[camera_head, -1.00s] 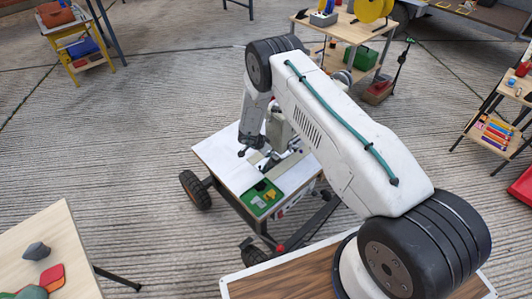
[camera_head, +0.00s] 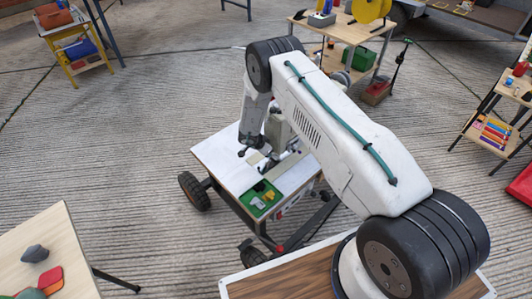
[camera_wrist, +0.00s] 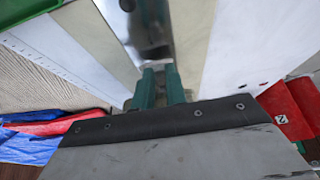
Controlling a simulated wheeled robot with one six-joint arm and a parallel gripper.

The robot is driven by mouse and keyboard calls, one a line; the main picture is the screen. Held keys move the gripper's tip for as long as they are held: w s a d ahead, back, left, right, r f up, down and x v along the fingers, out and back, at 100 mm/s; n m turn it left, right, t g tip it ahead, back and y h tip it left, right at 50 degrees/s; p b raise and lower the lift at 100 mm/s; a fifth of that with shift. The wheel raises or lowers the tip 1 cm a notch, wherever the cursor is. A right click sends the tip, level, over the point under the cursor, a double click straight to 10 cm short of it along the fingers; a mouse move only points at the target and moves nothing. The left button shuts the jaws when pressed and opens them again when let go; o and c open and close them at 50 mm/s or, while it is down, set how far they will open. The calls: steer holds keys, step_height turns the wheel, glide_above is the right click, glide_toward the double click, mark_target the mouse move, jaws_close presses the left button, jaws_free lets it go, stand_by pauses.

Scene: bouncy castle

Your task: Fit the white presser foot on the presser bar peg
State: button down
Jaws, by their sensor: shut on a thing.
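My gripper (camera_wrist: 162,86) shows two green fingers in the wrist view. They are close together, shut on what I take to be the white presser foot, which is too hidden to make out. Just beyond the fingertips stands a shiny metal part (camera_wrist: 140,22) of the sewing machine. In the head view the machine (camera_head: 280,133) stands on a white-topped cart (camera_head: 215,158), partly behind my arm. My wrist reaches down beside it. The presser bar peg cannot be made out in either view, so I cannot tell whether the foot touches it.
A green tray (camera_head: 253,212) with several small parts sits at the cart's near edge. A wooden table (camera_head: 50,235) stands at the lower left. A shelf with tools (camera_head: 492,130) is at the right. Open concrete floor lies left of the cart.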

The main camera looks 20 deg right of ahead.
steer(key=shift+d, duration=0.15)
steer(key=c, duration=1.3)
jaws_free()
steer(key=shift+c, duration=0.2)
steer(key=v, duration=0.7)
steer(key=shift+r, duration=0.35)
